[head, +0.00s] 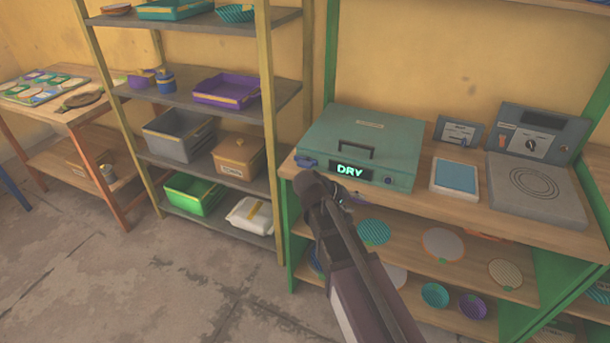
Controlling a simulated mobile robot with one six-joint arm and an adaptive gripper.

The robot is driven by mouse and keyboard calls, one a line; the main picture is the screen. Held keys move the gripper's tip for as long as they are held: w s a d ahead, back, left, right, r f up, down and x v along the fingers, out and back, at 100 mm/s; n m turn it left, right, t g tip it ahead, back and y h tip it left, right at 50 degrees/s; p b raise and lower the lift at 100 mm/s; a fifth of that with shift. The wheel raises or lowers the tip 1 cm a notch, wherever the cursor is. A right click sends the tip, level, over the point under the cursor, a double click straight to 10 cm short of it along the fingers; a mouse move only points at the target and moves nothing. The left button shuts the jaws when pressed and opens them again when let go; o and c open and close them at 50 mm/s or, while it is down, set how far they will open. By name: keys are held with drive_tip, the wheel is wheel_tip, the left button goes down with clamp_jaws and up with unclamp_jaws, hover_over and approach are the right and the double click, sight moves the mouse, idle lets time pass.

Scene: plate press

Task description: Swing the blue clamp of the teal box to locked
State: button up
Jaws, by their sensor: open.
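The teal box (320,128) sits with its lid down on the wooden bench top, a dark handle on the lid. A lit display on its front reads DRY. A blue clamp piece (306,162) sits at the front left corner of the box, and its exact angle is too small to tell. A small blue knob (388,180) is to the right of the display. My gripper (343,198) is just in front of the box, below the display and to the right of the clamp. It is open, its fingers mostly hidden by my wrist. I see no contact with the clamp.
A blue-topped pad (455,178), a grey scale-like plate (538,190) and a control unit (540,132) stand to the right. Discs and bowls lie on the shelf below the bench. A shelf rack with trays (228,90) stands close on the left.

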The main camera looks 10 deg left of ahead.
drive_tip(key=w+a+n+t+h+b, duration=0.25)
drive_tip(key=a+t+b, duration=0.3)
drive_tip(key=a, duration=0.85)
drive_tip(key=n+t+b, duration=0.3)
drive_tip(key=t, duration=0.1)
approach(302, 167)
drive_tip(key=v, duration=0.3)
drive_tip(key=shift+d+r, duration=0.1)
drive_tip(key=shift+r, duration=0.25)
drive_tip(key=shift+w+d+m, duration=0.15)
drive_tip(key=shift+w+m, duration=0.05)
drive_tip(key=shift+m, duration=0.05)
drive_tip(key=x, duration=1.3)
drive_tip(key=shift+w+d+f, duration=0.1)
drive_tip(key=shift+w+f, duration=0.1)
drive_tip(key=shift+f, duration=0.05)
clamp_jaws()
